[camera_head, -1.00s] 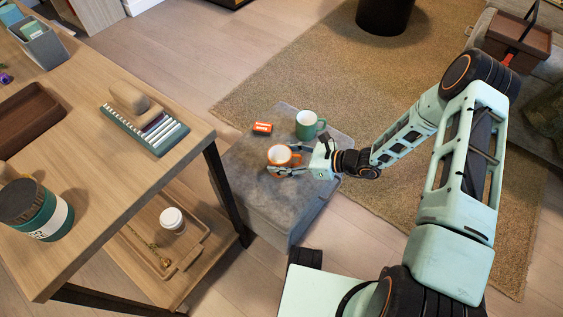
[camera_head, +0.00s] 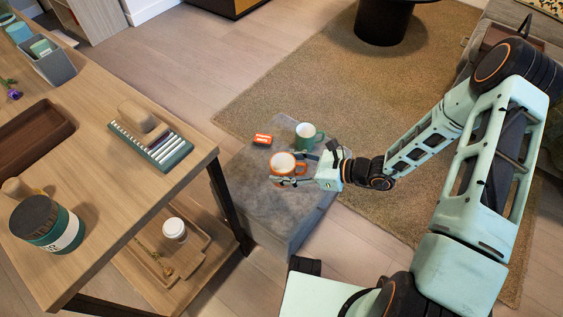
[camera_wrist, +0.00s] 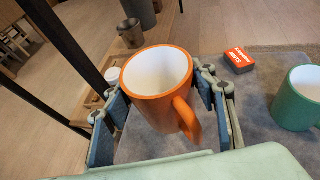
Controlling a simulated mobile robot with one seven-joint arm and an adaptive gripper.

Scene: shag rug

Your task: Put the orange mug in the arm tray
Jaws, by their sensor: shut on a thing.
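The orange mug (camera_head: 283,164), white inside, is upright at the grey ottoman (camera_head: 250,185). In the wrist view the mug (camera_wrist: 163,85) is between my two fingers, with its handle toward my palm. My gripper (camera_head: 293,169) is shut on the mug's sides; it also shows in the wrist view (camera_wrist: 160,105). I cannot tell whether the mug's base touches the ottoman. A brown wooden tray-like box (camera_head: 498,38) sits on the grey sofa at the upper right, partly hidden by my arm; I cannot tell for sure that it is the arm tray.
A green mug (camera_head: 306,138) and a small orange box (camera_head: 262,140) are on the ottoman behind the orange mug. A wooden table (camera_head: 90,200) stands at the left, with a white-lidded cup (camera_head: 174,229) on its lower shelf. A dark round table (camera_head: 385,22) stands on the rug.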

